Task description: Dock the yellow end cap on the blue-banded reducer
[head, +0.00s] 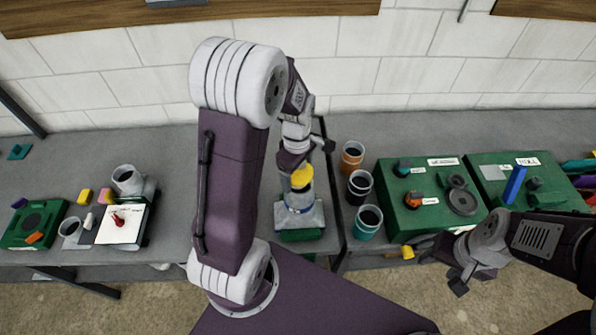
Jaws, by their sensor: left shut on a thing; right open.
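The yellow end cap (302,176) is at the top of a grey upright reducer (300,200), right of my large forearm. The reducer has a thin bluish band low down and stands on a grey flared base over a green block (302,235). My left gripper (304,160) points down from above and is shut on the yellow cap. The cap's far side is hidden by the gripper, and I cannot tell whether it is seated or just above the reducer. My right gripper (468,278) is open and empty, off the front of the right bench.
Orange (352,158), black (360,187) and teal (368,222) cups stand just right of the reducer. Green boards with parts (400,226) lie further right. A white card (121,222) and a grey cup (127,180) are at left. A narrow gap separates the benches.

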